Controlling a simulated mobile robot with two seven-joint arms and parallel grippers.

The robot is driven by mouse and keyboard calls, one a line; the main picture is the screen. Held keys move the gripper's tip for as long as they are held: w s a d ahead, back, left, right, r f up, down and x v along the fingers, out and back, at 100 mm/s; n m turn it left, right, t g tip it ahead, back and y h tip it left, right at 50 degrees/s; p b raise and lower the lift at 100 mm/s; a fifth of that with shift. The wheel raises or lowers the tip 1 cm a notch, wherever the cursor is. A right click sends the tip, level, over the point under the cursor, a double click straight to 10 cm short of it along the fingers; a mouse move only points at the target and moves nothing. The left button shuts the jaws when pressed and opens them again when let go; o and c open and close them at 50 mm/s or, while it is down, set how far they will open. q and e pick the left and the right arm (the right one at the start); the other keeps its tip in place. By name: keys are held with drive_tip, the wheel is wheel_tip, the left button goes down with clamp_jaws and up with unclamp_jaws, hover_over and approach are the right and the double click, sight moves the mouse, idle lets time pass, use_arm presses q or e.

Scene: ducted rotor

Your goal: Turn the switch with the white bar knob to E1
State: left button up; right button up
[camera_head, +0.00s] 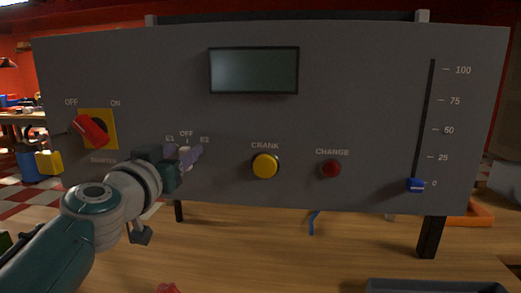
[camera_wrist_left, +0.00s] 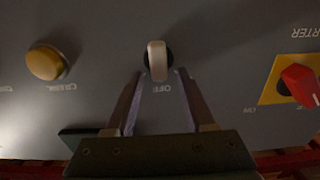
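The white bar knob (camera_wrist_left: 157,61) stands on the grey panel, its bar upright in line with the OFF label. In the left wrist view, which looks at the panel upside down, my left gripper (camera_wrist_left: 158,76) is open. Its two fingers are spread to either side of the knob's lower end, with gaps visible; I cannot tell how deep they reach. My right gripper is not in view.
Left of the knob is a red starter switch (camera_head: 91,130) on a yellow plate. A dark screen (camera_head: 254,70) sits above.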

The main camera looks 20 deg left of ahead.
use_arm(q)
clamp_jaws()
drive_tip(key=shift+n, duration=0.3)
idle(0.4)
drive_tip(key=n, duration=0.3)
drive_tip(key=shift+s+a+f+n, duration=0.1)
drive_tip(key=shift+a+n, duration=0.2)
drive_tip(key=shift+a, duration=0.05)
drive_tip(key=shift+a+f+n, duration=0.1)
drive_tip(key=shift+a+n, duration=0.05)
drive_tip(key=shift+n, duration=1)
drive_tip(key=shift+a+f+n, duration=0.1)
drive_tip(key=shift+a+n, duration=0.05)
drive_tip(key=shift+n, duration=1)
drive_tip(key=shift+o, duration=0.3)
unclamp_jaws()
drive_tip(key=shift+s, duration=0.1)
